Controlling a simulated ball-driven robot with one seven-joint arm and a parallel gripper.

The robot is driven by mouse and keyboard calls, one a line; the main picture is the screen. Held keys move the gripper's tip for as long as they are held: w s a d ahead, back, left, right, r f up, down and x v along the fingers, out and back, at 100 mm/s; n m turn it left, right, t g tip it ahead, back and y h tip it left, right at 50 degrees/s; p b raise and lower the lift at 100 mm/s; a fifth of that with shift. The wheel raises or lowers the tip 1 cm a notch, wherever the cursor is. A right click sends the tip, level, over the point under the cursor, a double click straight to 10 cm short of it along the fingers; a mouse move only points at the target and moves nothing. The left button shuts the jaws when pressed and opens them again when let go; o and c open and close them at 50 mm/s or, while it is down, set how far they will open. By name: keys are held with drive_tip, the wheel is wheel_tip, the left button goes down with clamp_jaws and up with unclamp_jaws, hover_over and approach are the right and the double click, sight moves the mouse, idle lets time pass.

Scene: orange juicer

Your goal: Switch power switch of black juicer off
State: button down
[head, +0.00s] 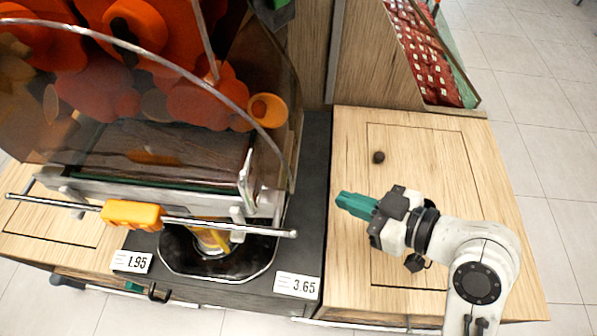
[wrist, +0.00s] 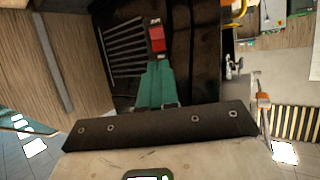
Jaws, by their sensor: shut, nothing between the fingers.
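The black juicer (head: 270,60) stands at the left in the head view, with a clear curved cover and orange parts inside. Its red power switch (wrist: 157,38) shows in the wrist view, set in a dark panel beside slatted vents. The switch is hidden in the head view. My gripper (head: 340,199) has green fingers, shut and empty, pointing left towards the juicer's side. In the wrist view, the fingertips (wrist: 157,64) appear just below the red switch. I cannot tell whether they touch it or which way the switch is set.
A wooden cabinet top (head: 440,165) with a dark round knob (head: 378,157) lies under my arm. A metal bar with an orange handle (head: 133,214) crosses the juicer's front. Price tags (head: 297,286) sit on the dark counter edge. Tiled floor is open at the right.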

drive_tip(key=p+x, duration=0.1)
drive_tip(key=x, duration=1.3)
drive_tip(key=shift+p, duration=0.3)
drive_tip(key=shift+f, duration=0.1)
